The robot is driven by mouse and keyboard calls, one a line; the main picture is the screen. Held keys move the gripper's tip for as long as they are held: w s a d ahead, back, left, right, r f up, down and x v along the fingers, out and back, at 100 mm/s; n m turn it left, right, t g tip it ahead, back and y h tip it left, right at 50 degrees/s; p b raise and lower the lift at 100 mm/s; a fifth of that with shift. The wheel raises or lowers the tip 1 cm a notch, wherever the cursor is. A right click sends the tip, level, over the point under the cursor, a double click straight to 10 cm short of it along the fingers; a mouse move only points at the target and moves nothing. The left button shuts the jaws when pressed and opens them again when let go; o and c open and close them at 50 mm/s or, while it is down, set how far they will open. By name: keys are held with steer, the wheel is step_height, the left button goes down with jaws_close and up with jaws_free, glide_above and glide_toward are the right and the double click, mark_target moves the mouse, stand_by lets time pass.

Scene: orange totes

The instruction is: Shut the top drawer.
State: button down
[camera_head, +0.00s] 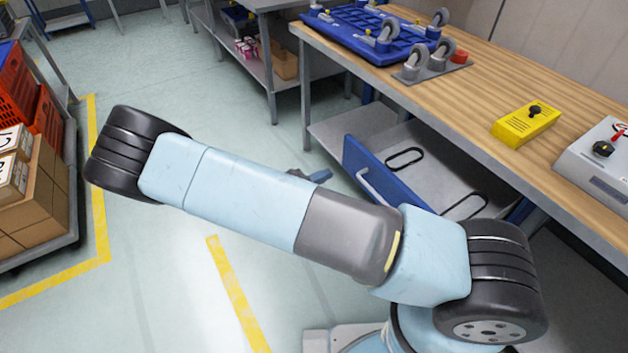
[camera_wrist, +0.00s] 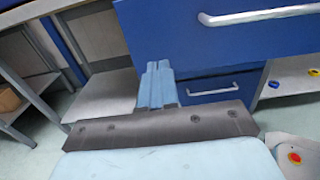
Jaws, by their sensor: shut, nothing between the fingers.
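The top drawer (camera_head: 385,180) hangs open under the wooden workbench, with a blue front and a pale handle; black loops lie inside. In the wrist view its blue front (camera_wrist: 215,40) fills the upper right, with its handle (camera_wrist: 262,15). A lower blue drawer (camera_wrist: 208,90) with a similar handle shows beneath it, further back. My gripper (camera_wrist: 158,68) is shut and empty, its light blue fingers overlapping the top drawer's lower left edge in that picture. In the head view my gripper (camera_head: 320,175) is partly hidden behind my arm, just left of the drawer front; I cannot tell whether they touch.
The workbench top (camera_head: 470,95) holds a blue tray (camera_head: 365,30) with casters, a yellow box (camera_head: 527,122) and a grey control box (camera_head: 600,165). A cart with boxes and red crates (camera_head: 15,85) stands at left. Floor between is free.

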mark_target(352, 163)
steer(key=x, duration=0.8)
